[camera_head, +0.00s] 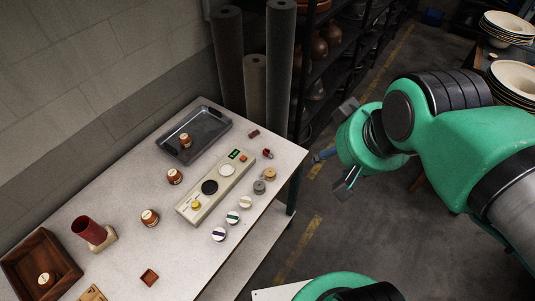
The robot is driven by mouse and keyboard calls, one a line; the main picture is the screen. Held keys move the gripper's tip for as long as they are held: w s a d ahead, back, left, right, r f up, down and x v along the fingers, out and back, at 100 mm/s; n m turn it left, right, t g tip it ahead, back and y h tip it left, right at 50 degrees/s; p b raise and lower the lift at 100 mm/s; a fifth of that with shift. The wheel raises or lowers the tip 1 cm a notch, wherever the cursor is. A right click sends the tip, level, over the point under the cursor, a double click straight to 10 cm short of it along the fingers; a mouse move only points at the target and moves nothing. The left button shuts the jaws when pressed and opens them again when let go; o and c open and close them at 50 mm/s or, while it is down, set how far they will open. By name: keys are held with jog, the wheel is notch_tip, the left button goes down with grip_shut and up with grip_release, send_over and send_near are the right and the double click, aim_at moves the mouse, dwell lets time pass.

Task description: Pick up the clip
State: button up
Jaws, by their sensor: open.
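I cannot tell for certain which thing is the clip. A small red and dark piece (267,153) lies near the right end of the pale table (225,275), and a small dark brown piece (254,133) lies just behind it. Either is too small to identify. My gripper (336,149) is open, its two grey fingers spread wide. It hangs beyond the table's right edge, to the right of both small pieces and apart from them. A small blue piece (324,155) shows between the fingers; I cannot tell what it is.
A pale device with knobs (190,213) stands mid-table, with several round spools (219,234) along its front. Behind it is a dark tray (217,121). A red cup (90,230) and wooden box (70,270) are at left. Tall dark rolls (228,60) and shelving rise behind the table.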

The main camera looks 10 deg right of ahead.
jog(key=w+a+f+n+g+b, duration=0.1)
jog(key=w+f, duration=0.2)
jog(key=w, duration=0.3)
jog(key=w+a+f+n+y, duration=0.1)
jog(key=w+f, duration=0.2)
jog(key=w, duration=0.4)
jog(key=w+a+f+n+g+b, duration=0.1)
jog(key=w+f+n, duration=0.1)
jog(key=w, duration=0.4)
jog(key=w+a+f+n, duration=0.1)
jog(key=w+f, duration=0.7)
jog(key=f, duration=0.2)
jog(key=w+a+f+n+g+b, duration=0.1)
jog(key=w+f, duration=0.7)
jog(key=f, duration=0.3)
jog(key=shift+n+y, duration=0.4)
jog(key=shift+f, duration=0.1)
jog(key=b, duration=0.2)
send_over(272, 154)
jog(key=shift+a+f, duration=0.1)
jog(key=shift+f, duration=4)
